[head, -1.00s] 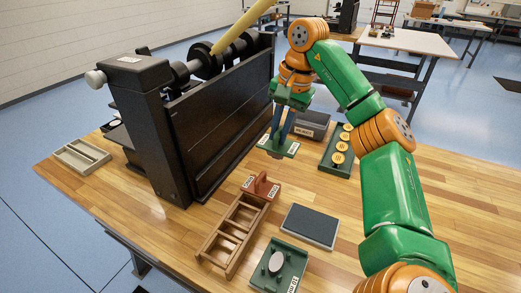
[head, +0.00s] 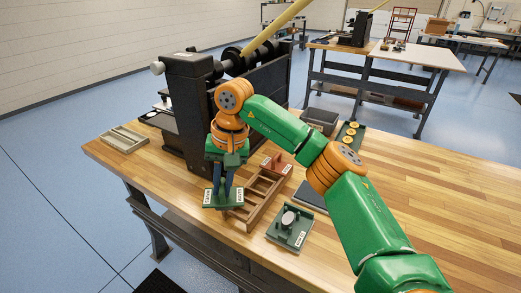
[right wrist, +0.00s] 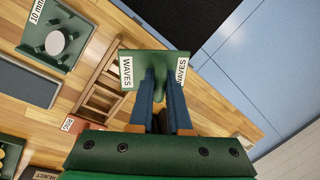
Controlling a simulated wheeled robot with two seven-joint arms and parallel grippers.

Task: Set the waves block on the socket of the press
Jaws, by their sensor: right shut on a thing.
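The waves block is a green plate with a raised grip and white labels reading WAVES (right wrist: 128,72); it also shows in the head view (head: 209,199). My right gripper (head: 224,187) points down and is shut on the block's grip, seen also in the right wrist view (right wrist: 160,97). The block hangs over the table's front edge, just left of the wooden rack. The black press (head: 186,95) stands behind the gripper, apart from the block. Its socket cannot be made out; my arm covers part of the press. My left gripper is not in view.
A brown rack (head: 262,205) with a red-brown block (head: 283,167) is close beside the held block. A green fixture (head: 297,238) with a pale disc, a dark pad (head: 312,197), a grey bin (head: 320,118) and a tan tray (head: 124,140) are also on the table. The right side is clear.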

